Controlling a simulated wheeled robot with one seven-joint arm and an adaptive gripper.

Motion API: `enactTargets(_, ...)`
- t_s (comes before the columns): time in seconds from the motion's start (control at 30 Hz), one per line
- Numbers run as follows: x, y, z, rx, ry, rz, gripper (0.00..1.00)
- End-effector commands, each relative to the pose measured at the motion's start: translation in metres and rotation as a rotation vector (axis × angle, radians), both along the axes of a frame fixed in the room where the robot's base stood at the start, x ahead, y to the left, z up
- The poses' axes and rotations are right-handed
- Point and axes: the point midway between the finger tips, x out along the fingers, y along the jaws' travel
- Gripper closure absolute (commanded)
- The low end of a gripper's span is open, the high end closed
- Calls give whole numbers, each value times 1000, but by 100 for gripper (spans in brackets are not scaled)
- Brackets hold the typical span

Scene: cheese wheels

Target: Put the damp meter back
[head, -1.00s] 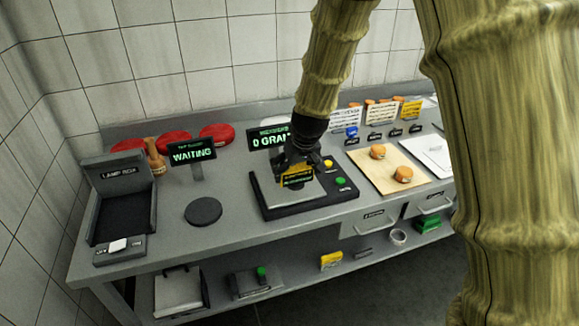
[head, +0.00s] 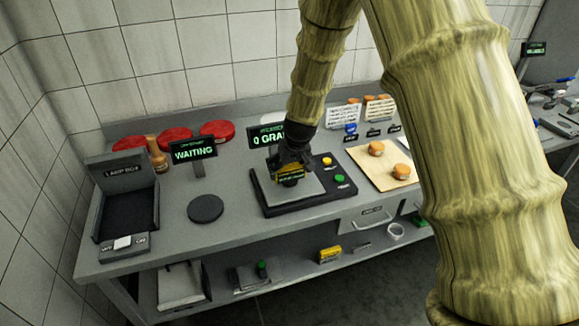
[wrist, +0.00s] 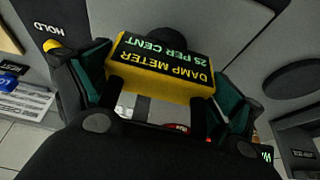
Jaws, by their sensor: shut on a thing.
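The damp meter (wrist: 160,70) is a yellow block with a black label reading "DAMP METER 25 PER CENT". In the head view it (head: 287,173) is over the pale plate of the black weighing scale (head: 311,206). My gripper (wrist: 160,95) is shut on the damp meter, with a finger at each side of it. In the head view my gripper (head: 291,163) hangs down in front of the scale's display (head: 264,137), whose visible part reads 0 GRA. A dark round knob shows beyond the meter in the wrist view. I cannot tell whether the meter touches the scale.
The lamp box (head: 125,200) stands at the left, with a WAITING sign (head: 194,150) and a dark disc (head: 205,208) beside it. A wooden board (head: 368,178) with two small cheeses lies at the right. The lower shelf holds a yellow block (head: 329,254) and a white ring (head: 395,231).

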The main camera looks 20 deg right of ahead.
Motion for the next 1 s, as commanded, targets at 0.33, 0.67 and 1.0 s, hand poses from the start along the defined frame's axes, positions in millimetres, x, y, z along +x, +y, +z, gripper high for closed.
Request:
enactTargets(0.33, 0, 0, -3, 0, 0, 0, 0)
enactTargets(0.67, 0, 0, -2, 0, 0, 0, 0)
enactTargets(1.0, -8, 0, 21, -1, -2, 0, 0)
